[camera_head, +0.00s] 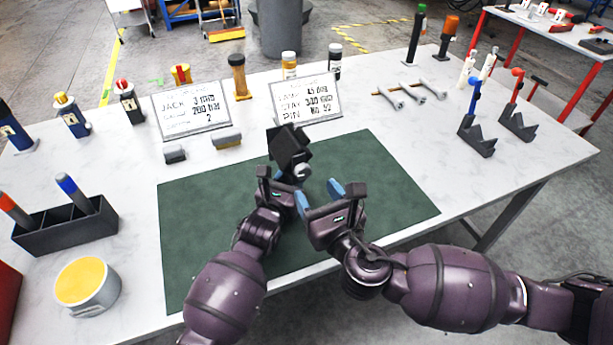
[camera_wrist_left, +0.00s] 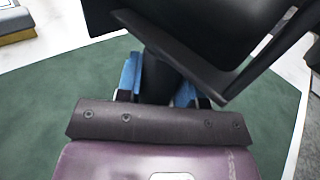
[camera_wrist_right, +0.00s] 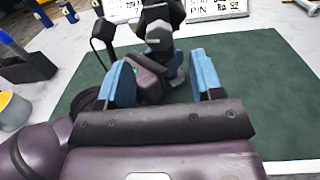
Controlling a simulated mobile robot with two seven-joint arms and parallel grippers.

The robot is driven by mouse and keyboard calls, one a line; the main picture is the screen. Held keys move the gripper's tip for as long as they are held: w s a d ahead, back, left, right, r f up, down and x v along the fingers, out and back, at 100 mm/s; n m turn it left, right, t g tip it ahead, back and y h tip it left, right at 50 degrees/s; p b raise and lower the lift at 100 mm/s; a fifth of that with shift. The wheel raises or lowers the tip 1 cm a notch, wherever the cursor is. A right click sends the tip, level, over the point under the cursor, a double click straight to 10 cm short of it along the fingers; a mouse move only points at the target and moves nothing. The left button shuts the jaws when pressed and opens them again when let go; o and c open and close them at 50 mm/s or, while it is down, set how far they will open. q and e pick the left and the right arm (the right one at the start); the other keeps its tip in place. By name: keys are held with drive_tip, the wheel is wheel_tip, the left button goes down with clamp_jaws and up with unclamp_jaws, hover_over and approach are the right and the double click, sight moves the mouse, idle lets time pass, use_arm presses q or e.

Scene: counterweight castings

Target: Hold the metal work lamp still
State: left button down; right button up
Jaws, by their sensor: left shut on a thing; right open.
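The metal work lamp (camera_head: 288,146) is black and stands over the green mat (camera_head: 390,190), with its blocky head tilted. My left gripper (camera_head: 283,180) is shut on the lamp; in the left wrist view its blue fingers sit on either side of the dark stem (camera_wrist_left: 156,78), under the lamp head (camera_wrist_left: 200,28). My right gripper (camera_head: 319,197) is open and empty, just to the right of the left one and nearer me. In the right wrist view the lamp (camera_wrist_right: 158,28) shows beyond its fingers. The lamp's foot is mostly hidden.
Two written signs (camera_head: 190,110) (camera_head: 306,98) stand behind the mat. A black holder (camera_head: 66,222) and a yellow-topped tin (camera_head: 88,285) are at the left. Metal pins (camera_head: 410,95) and dark V-shaped stands (camera_head: 477,137) are at the right. The mat's right part is clear.

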sight(304, 175)
drive_tip(key=shift+x, duration=2.6)
drive_tip(key=shift+d, duration=0.1)
drive_tip(key=c, duration=0.9)
